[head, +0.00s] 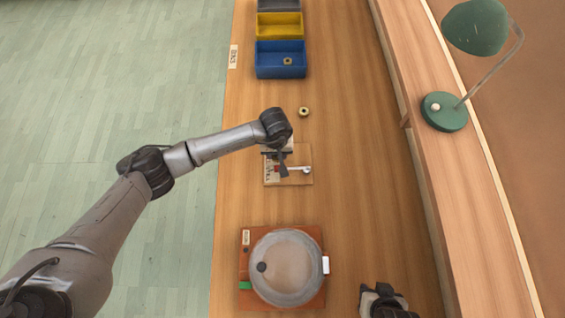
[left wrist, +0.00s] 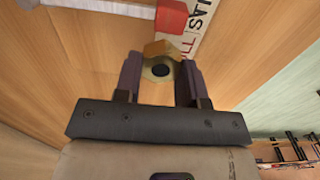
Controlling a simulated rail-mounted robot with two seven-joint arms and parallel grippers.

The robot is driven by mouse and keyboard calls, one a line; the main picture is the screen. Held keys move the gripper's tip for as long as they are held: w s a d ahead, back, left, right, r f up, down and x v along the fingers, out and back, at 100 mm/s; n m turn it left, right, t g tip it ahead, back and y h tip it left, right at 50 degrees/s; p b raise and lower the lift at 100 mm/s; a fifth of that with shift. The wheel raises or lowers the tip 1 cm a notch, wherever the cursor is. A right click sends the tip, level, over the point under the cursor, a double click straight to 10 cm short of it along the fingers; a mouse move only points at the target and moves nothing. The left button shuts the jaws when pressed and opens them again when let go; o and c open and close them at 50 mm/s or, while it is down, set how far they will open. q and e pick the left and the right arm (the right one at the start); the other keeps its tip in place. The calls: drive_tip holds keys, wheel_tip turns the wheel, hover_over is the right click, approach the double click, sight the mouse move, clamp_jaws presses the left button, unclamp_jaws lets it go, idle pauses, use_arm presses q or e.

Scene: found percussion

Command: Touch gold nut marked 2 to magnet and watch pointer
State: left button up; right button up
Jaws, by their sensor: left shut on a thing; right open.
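My left gripper (head: 283,172) is over the small wooden test board (head: 300,151) in the middle of the table. In the left wrist view it is shut on a gold nut (left wrist: 158,50) with a dark hole. I cannot read a mark on this nut. A red block (left wrist: 172,18), which looks like the magnet, is just beyond the nut; I cannot tell whether they touch. A pale rod (left wrist: 112,7), perhaps the pointer, extends left from the red block. My right gripper (head: 384,293) is open at the bottom of the head view, away from the board.
Another gold nut (head: 304,112) lies on the table beyond the board. One more (head: 287,61) sits in the blue bin (head: 268,72), with a yellow bin (head: 263,31) behind. A round metal drum (head: 290,265) stands nearer me. A green lamp (head: 443,112) stands on the right ledge.

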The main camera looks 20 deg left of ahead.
use_arm(q)
drive_tip(key=shift+s+d, duration=0.1)
drive_tip(key=shift+s, duration=0.1)
use_arm(e)
drive_tip(key=shift+a+r, duration=0.1)
use_arm(q)
drive_tip(key=shift+s+d, duration=0.15)
drive_tip(key=shift+s, duration=0.25)
use_arm(e)
drive_tip(key=shift+r, duration=0.15)
idle(0.9)
use_arm(q)
drive_tip(key=shift+w+a+f+b, duration=0.1)
drive_tip(key=shift+w+a+b, duration=0.15)
drive_tip(key=shift+w+b, duration=0.3)
use_arm(e)
drive_tip(key=shift+f, duration=0.7)
use_arm(q)
drive_tip(key=shift+w+a+b, duration=0.2)
drive_tip(key=shift+w+b, duration=0.25)
drive_tip(key=shift+w, duration=0.05)
drive_tip(key=shift+w+a+b, duration=0.15)
drive_tip(key=shift+w+b, duration=0.3)
drive_tip(key=shift+w, duration=0.05)
use_arm(e)
drive_tip(key=shift+f, duration=1)
use_arm(q)
drive_tip(key=shift+w, duration=0.1)
use_arm(e)
drive_tip(key=shift+f, duration=0.1)
